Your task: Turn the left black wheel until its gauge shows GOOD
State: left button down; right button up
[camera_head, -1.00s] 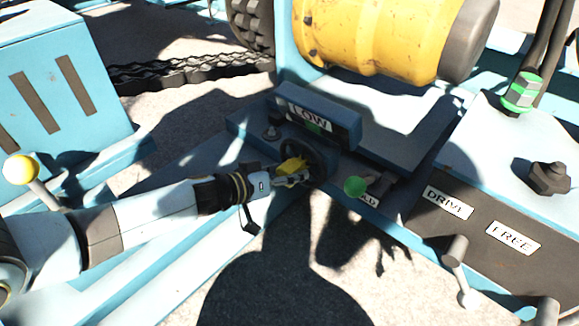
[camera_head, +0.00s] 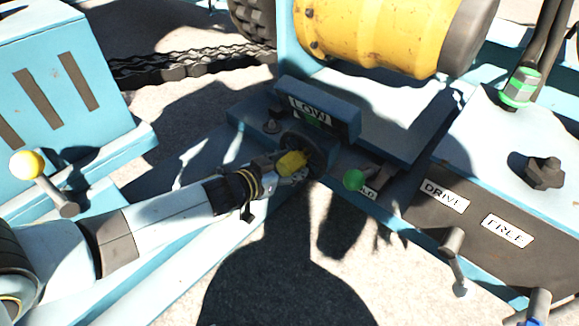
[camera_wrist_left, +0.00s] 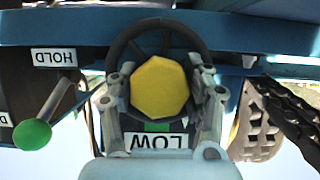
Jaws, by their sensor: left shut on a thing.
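The black wheel (camera_wrist_left: 118,48) has a yellow faceted hub (camera_wrist_left: 158,87) at its middle. My left gripper (camera_head: 290,168) is shut on this hub, with one finger on each side of it in the left wrist view. In the head view the wheel (camera_head: 318,149) sits below its gauge (camera_head: 309,110), partly hidden by the gripper. The gauge reads LOW with a green patch under the word. It shows upside down in the left wrist view (camera_wrist_left: 156,142). My right gripper is not in view.
A green-knobbed lever (camera_head: 354,180) stands close to the right of the wheel. A yellow-knobbed lever (camera_head: 27,165) is at the left near my arm. A panel with DRIVE (camera_head: 445,196) and FREE (camera_head: 507,231) labels is at the right. A yellow drum (camera_head: 370,35) lies behind.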

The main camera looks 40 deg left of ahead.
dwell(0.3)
pick_arm(q)
jog(key=c, duration=0.5)
grip_release()
jog(key=shift+s, duration=0.1)
jog(key=v, duration=1.2)
dwell(0.5)
